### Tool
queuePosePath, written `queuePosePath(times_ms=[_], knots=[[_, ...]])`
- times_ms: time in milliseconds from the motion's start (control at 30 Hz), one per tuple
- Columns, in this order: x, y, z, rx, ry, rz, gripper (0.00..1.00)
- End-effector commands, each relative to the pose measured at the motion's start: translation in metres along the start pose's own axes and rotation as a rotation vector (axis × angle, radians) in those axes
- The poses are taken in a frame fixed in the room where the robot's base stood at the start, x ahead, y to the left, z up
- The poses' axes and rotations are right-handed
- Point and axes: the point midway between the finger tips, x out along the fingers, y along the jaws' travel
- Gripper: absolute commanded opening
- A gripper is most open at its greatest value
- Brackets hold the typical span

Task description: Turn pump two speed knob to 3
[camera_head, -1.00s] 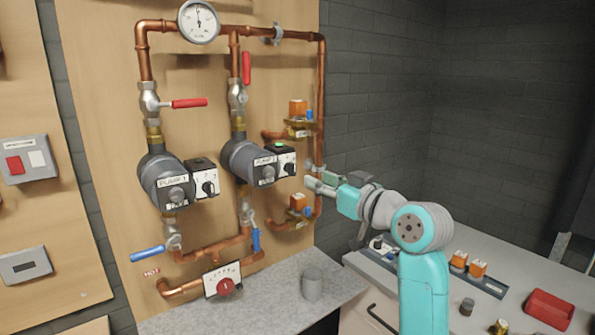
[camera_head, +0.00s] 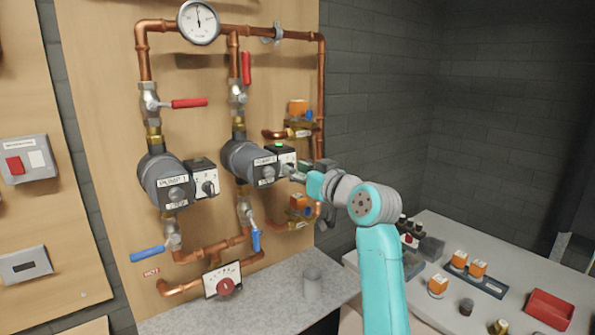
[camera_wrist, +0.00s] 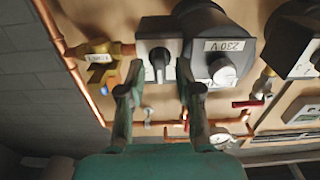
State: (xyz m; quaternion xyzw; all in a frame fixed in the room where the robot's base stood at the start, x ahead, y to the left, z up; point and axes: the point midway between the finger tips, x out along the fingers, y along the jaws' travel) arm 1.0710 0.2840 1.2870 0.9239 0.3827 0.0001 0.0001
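Pump two (camera_head: 243,160) is the right of two grey pumps on the wooden board. Its control box (camera_head: 285,153) has a white face with a green mark, and my gripper's tips partly cover it. In the wrist view the black speed knob (camera_wrist: 159,58) sits on the white box face; I cannot read its setting. My gripper (camera_head: 298,173) is close in front of the box. In the wrist view my gripper (camera_wrist: 160,74) is open, with one finger on each side of the knob as seen from there. I cannot tell whether either finger touches it.
Pump one (camera_head: 165,182) is to the left, with its own knob box (camera_head: 203,178). Orange-capped valves (camera_head: 297,108) and a copper pipe (camera_head: 321,90) run close to the right. The right worktop holds several parts and a red bin (camera_head: 549,308).

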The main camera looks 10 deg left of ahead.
Motion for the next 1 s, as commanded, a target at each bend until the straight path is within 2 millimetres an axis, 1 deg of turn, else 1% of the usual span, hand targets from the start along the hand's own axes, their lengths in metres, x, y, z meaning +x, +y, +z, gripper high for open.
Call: queuePosePath(times_ms=[33,100,367,567,767,1000], knots=[[-0.0001,0.0,0.0001,0.0,0.0,0.0,0.16],[-0.0001,0.0001,0.0001,0.0,0.0,0.0,0.0],[-0.0002,0.0001,0.0002,0.005,0.0,0.0,0.0],[-0.0002,0.0003,0.0003,0.055,0.0,0.0,0.0],[-0.0003,0.001,0.0004,0.176,0.0,0.0,0.0],[-0.0003,0.002,0.0007,0.381,-0.001,0.0,0.0]])
